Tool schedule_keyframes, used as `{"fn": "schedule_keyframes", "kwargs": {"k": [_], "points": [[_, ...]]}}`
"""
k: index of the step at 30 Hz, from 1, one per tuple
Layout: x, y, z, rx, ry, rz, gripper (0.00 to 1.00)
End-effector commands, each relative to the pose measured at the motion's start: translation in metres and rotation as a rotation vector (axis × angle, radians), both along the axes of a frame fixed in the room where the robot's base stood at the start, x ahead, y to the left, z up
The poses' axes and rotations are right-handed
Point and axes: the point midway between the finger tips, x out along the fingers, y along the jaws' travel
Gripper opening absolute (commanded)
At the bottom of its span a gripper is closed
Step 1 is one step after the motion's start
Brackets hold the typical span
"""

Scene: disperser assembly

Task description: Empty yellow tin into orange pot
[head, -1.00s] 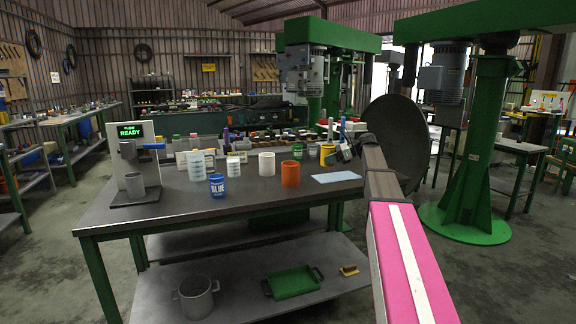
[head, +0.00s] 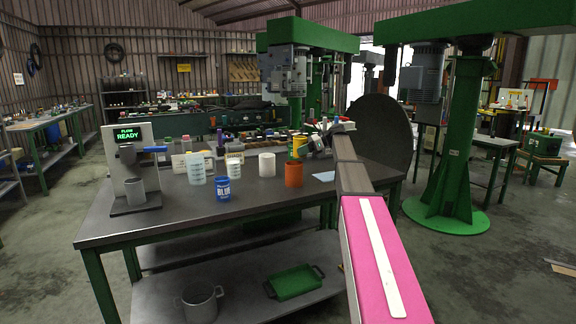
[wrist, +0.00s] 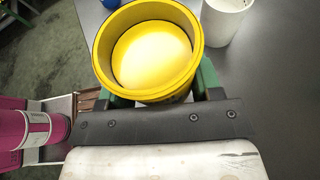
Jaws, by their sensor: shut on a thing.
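My gripper (wrist: 158,92) is shut on the yellow tin (wrist: 148,92), one green finger on each side. The tin is upright and open at the top, with a smooth yellow fill inside. In the head view the tin (head: 298,143) shows just above and behind the rim of the orange pot (head: 294,176). My gripper (head: 311,146) comes to it from the right. The orange pot stands upright on the table; its inside cannot be seen. The pot does not show in the wrist view.
A white pot (head: 267,164) stands left of the orange pot and shows in the wrist view (wrist: 224,22). A blue tin (head: 222,189), clear beakers (head: 196,168) and a dispenser with a READY screen (head: 127,165) stand further left. The table's front (head: 160,222) is bare.

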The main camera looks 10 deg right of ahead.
Motion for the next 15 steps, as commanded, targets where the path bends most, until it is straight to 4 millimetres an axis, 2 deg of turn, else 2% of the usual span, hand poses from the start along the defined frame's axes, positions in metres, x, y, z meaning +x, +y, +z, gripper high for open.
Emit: {"fn": "schedule_keyframes", "kwargs": {"k": [15], "points": [[0.0006, -0.001, -0.0017, -0.039, -0.026, -0.001, 0.28]]}}
